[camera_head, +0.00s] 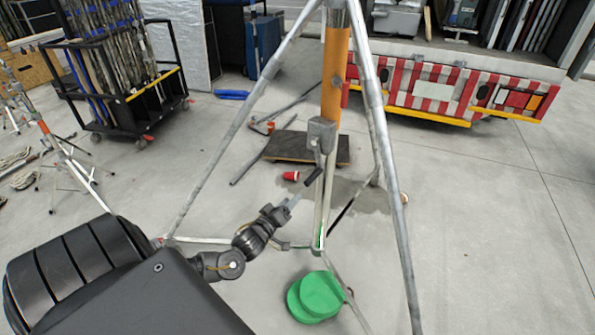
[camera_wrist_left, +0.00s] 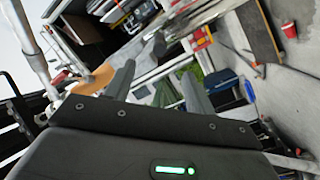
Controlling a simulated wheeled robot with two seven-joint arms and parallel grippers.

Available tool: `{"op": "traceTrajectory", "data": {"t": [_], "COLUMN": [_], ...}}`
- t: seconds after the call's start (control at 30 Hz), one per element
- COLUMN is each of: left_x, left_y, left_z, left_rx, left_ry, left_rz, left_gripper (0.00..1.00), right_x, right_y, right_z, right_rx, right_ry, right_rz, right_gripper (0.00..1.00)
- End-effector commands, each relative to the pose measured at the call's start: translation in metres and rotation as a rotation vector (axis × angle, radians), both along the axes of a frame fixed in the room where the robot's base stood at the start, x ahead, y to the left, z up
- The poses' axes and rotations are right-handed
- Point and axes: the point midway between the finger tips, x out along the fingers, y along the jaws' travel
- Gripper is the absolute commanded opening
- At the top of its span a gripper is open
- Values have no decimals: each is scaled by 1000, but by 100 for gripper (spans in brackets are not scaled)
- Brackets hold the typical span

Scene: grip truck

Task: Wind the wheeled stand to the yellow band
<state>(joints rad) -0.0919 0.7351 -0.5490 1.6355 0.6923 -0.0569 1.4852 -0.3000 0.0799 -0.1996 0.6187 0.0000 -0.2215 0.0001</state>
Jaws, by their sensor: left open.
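The stand (camera_head: 376,115) is a grey metal tripod standing upright in the middle of the head view. An orange-yellow band (camera_head: 335,72) wraps its centre column above a grey winch housing (camera_head: 322,135). A dark crank grip (camera_head: 313,178) sticks out below the housing. My left gripper (camera_head: 293,200) is just left of and below the crank grip, apart from it as far as I can tell. In the left wrist view its fingers (camera_wrist_left: 158,84) are spread with nothing between them. Wheels on the stand's feet cannot be made out. My right gripper is not in view.
A green round object (camera_head: 318,295) lies by the stand's base. A red cup (camera_head: 291,176) and a dark board (camera_head: 290,147) lie behind it. A cart of poles (camera_head: 118,75) stands back left, a red-white striped truck rear (camera_head: 455,90) back right. Floor at right is clear.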

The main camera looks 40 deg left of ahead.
Motion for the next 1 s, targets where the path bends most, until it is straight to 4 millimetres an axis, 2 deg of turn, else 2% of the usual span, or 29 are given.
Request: {"op": "traceTrajectory", "data": {"t": [0.17,0.7,1.0], "left_x": [20,104,131], "left_y": [3,11,14], "left_z": [-2,-3,-1], "left_rx": [3,-1,1], "left_ry": [-5,-4,-2], "left_rz": [0,1,-1], "left_gripper": [55,55,55], "right_x": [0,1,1], "right_y": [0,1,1], "right_z": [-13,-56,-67], "right_rx": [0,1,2], "right_ry": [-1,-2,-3], "right_rz": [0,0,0], "right_gripper": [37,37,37]}}
